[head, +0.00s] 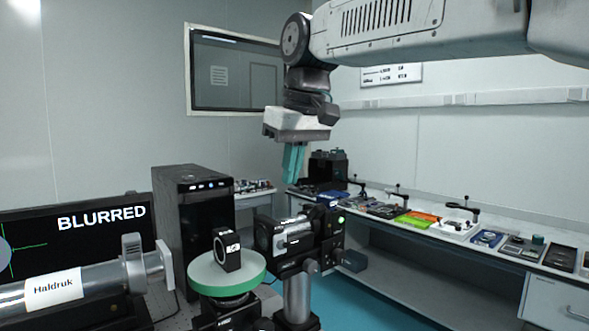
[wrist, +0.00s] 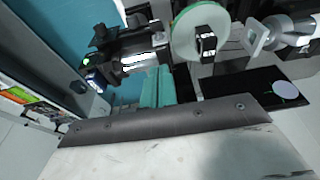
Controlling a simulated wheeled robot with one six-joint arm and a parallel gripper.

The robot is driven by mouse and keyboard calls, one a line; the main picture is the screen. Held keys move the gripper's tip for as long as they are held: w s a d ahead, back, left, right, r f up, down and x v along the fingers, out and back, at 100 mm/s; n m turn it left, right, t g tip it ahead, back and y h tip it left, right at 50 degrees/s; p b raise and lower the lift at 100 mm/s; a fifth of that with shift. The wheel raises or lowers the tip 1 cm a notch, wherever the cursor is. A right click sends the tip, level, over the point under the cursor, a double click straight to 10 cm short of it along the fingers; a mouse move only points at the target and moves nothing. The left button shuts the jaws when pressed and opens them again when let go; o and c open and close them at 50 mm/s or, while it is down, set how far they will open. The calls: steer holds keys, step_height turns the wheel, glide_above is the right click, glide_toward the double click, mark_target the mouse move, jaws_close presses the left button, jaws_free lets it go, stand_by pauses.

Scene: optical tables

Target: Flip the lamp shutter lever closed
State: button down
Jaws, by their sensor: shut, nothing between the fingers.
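A black lamp-like unit (head: 290,236) with a silver, labelled barrel stands right of the green-rimmed disc in the head view. A small green light shows at its right end. The same unit (wrist: 125,55) lies at the upper left of the wrist view. I cannot clearly make out a shutter lever on it, or its position. My gripper (head: 293,160) has teal fingers, shut and empty, pointing down. They hang above and behind the unit in the head view. In the wrist view my gripper (wrist: 158,88) appears beside the unit; contact cannot be told.
A green-rimmed disc (head: 227,272) carries a black square mount (head: 227,250). A silver tube marked Haldruk (head: 75,287) lies at the left, before a screen (head: 75,232) reading BLURRED. A black computer tower (head: 195,220) stands behind. A side bench (head: 455,236) holds several small items.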

glide_above(291, 244)
steer(key=w, duration=0.3)
steer(key=f, duration=0.6)
steer(key=shift+s+a, duration=0.15)
steer(key=shift+a, duration=0.2)
steer(key=f, duration=0.2)
steer(key=s+f, duration=0.1)
steer(key=shift+s+d, duration=0.1)
steer(key=shift+d, duration=0.3)
steer(key=shift+s+d+f, duration=0.15)
steer(key=shift+f, duration=0.25)
steer(key=shift+s, duration=0.15)
